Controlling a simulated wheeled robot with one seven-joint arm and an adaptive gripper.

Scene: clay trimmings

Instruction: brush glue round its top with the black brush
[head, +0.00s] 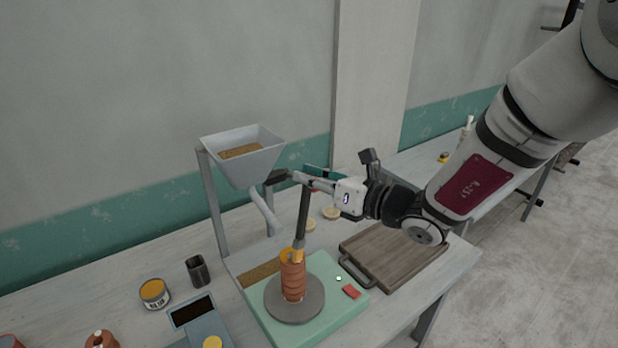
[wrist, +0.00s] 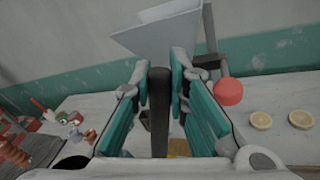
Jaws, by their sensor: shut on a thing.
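A ribbed terracotta clay piece (head: 293,284) stands upright on a round grey turntable (head: 294,309) on a pale green base. My gripper (head: 301,178) is shut on the black brush (head: 303,212) and holds it nearly upright, tip down. The brush's orange-yellow end (head: 297,256) is at the top of the clay piece and appears to touch it. The top of the piece also looks orange-yellow. In the wrist view the dark handle of the black brush (wrist: 159,105) is between the green fingers (wrist: 159,80). The brush tip is hidden there.
An open can (head: 155,293) of orange-yellow stuff and a dark cup (head: 198,271) stand to the left. A grey hopper (head: 243,157) on legs rises behind. A wooden board (head: 392,256) lies to the right. A red knob (wrist: 229,91) shows beside the fingers.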

